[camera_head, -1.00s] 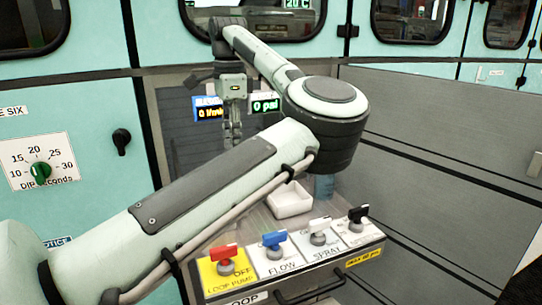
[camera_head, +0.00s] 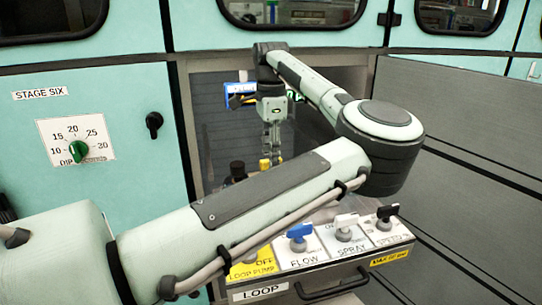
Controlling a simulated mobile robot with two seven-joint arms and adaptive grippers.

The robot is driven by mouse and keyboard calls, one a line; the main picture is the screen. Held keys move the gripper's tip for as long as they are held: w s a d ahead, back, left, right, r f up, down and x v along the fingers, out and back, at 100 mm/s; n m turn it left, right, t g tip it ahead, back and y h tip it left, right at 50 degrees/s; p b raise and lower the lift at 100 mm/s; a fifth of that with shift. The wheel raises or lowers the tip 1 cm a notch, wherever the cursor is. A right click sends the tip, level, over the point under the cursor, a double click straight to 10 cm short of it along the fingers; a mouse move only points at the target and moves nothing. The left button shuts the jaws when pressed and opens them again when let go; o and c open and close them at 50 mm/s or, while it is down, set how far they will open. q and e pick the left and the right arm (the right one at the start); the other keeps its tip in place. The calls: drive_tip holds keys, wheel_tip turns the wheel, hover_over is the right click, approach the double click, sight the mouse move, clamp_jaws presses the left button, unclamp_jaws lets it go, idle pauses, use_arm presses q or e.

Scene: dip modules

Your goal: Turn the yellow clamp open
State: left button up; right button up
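A small yellow part (camera_head: 265,164), which looks like the yellow clamp, shows above my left forearm, with its lower part hidden behind the arm. My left gripper (camera_head: 271,150) points down, with its fingertips right at the top of the yellow part. I cannot tell whether they touch it or how far the fingers are apart. My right gripper is not in view.
A black knob (camera_head: 238,169) stands left of the yellow part. In front is the LOOP panel, with a blue handle (camera_head: 299,231), a white handle (camera_head: 345,221) and a black handle (camera_head: 387,212). A green dial (camera_head: 78,151) is on the left cabinet.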

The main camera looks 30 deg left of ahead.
use_arm(q)
clamp_jaws()
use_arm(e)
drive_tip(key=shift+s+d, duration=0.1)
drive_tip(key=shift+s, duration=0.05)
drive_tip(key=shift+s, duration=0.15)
